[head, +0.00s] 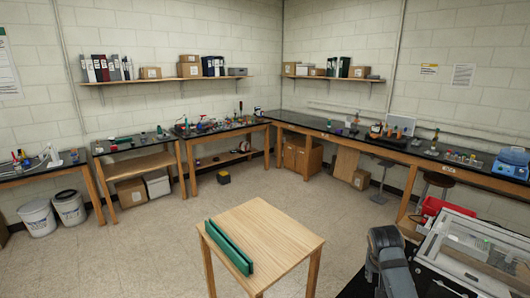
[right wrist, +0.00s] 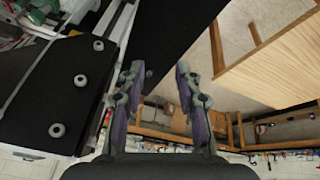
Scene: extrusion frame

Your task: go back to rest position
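My right gripper (right wrist: 158,75) shows in the right wrist view with its two fingers spread apart and nothing between them. In the head view my right arm reaches up at the lower right, between the small wooden table and the machine; its fingers cannot be made out there. My left gripper is in neither view.
A small wooden table (head: 281,238) stands in front, with two green bars (head: 230,248) near its left edge. A clear-covered machine (head: 470,255) stands close right of my right arm, with a red box (head: 445,210) behind it. Black-topped benches (head: 345,134) line the walls; open floor lies between.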

